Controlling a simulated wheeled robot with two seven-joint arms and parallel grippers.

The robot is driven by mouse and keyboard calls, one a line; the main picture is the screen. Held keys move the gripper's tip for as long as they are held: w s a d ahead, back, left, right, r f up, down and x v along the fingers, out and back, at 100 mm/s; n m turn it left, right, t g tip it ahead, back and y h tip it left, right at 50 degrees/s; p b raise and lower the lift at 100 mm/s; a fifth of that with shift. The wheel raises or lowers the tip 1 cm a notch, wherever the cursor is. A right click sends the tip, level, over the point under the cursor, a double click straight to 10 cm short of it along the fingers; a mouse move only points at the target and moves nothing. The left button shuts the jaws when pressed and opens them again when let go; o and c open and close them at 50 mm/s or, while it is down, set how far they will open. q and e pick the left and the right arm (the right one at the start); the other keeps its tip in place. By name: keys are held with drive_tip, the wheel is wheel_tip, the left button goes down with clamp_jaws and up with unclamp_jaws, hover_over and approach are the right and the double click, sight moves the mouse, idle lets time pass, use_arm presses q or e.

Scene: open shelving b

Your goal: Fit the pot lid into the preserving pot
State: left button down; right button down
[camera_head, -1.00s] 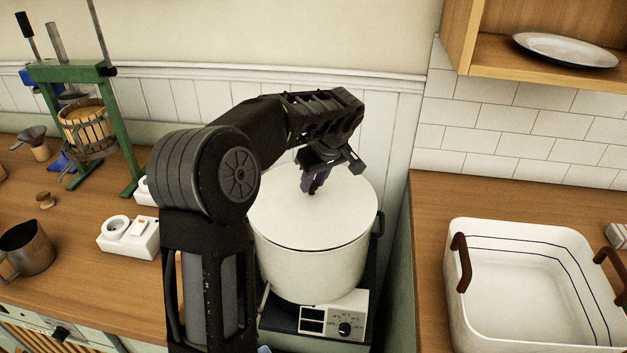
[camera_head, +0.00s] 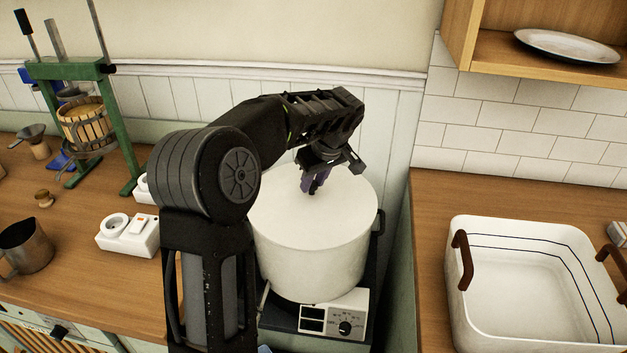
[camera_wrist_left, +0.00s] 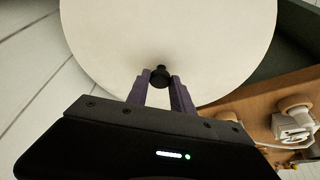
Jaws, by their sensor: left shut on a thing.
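The white preserving pot (camera_head: 318,268) stands on a scale-like base with a dial. The white pot lid (camera_head: 285,215) lies across the pot's top, level, with its edge at the rim all round the visible front. My left gripper (camera_head: 312,190) reaches over from the left and points down at the lid's middle. In the left wrist view, its purple fingers (camera_wrist_left: 160,85) are shut on the lid's small black knob (camera_wrist_left: 160,74), and the lid (camera_wrist_left: 165,30) fills the upper part. The lid's far edge is partly hidden by my arm in the head view. My right gripper does not show.
A white basin with brown handles (camera_head: 462,300) stands on the right counter. On the left counter are a green press (camera_head: 130,150), a metal jug (camera_head: 25,248) and a white socket block (camera_head: 128,236). A wall shelf (camera_head: 490,60) holds a plate.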

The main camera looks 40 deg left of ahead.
sight(313, 185)
use_arm(q)
drive_tip(key=shift+f, duration=0.15)
idle(0.5)
drive_tip(key=shift+c, duration=2.3)
unclamp_jaws()
drive_tip(key=shift+r+p, duration=2.45)
drive_tip(key=shift+r, duration=1.55)
